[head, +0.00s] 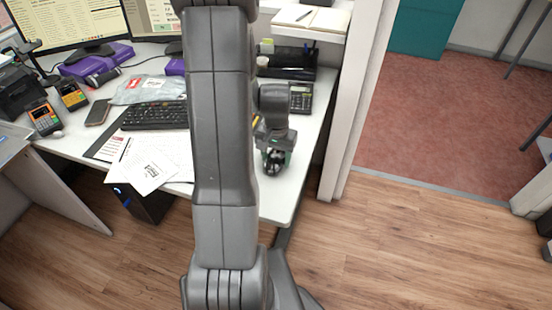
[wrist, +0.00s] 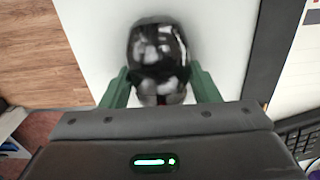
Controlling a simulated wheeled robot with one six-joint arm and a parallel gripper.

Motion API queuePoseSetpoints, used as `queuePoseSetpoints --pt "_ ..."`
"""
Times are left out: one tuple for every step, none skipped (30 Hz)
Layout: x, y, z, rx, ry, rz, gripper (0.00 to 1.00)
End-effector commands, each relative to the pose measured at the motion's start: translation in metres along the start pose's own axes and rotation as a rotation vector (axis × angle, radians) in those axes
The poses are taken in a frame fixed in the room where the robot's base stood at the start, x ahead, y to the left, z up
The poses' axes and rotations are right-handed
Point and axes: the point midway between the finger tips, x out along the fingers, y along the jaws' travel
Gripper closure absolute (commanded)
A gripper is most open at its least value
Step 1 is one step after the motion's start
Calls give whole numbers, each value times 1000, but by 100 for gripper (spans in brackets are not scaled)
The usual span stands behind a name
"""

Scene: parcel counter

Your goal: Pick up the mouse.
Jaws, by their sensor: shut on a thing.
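The mouse (wrist: 158,50) is black and glossy and fills the gap between the green fingers of my gripper (wrist: 160,88) in the wrist view. The gripper is shut on it, with one finger on each side. In the head view my gripper (head: 275,158) is over the right front part of the white desk (head: 270,205), and the dark mouse (head: 273,168) shows small at its fingertips. Whether the mouse touches the desk or hangs just above it, I cannot tell. Part of the mouse is hidden by my gripper.
A keyboard (head: 155,115) and papers (head: 145,165) lie to the left of my gripper. A calculator (head: 300,98) and a black organizer (head: 285,63) are behind it. A white partition post (head: 350,110) stands close on the right. The desk's front right corner is clear.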

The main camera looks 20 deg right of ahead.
Motion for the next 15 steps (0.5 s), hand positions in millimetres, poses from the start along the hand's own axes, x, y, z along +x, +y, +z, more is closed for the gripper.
queuePoseSetpoints --pt "-3 0 0 0 2 0 69" --pt "-5 0 -1 0 2 -1 69" --pt "-9 0 -1 0 3 -1 69" --pt "-12 0 -1 0 4 -1 69" --pt "-17 0 -1 0 4 -1 69" --pt "-24 0 -1 0 6 -2 69" --pt "-29 0 -1 0 5 -1 69" --pt "-36 0 -1 0 5 -2 69" --pt "-44 0 -1 0 6 -2 69" --pt "-50 0 -1 0 6 -2 69" --pt "-56 0 -1 0 6 -2 69" --pt "-64 0 -1 0 6 -2 69" --pt "-69 0 -1 0 5 -2 69" --pt "-74 0 -1 0 6 -2 69" --pt "-80 0 0 0 4 -1 69"
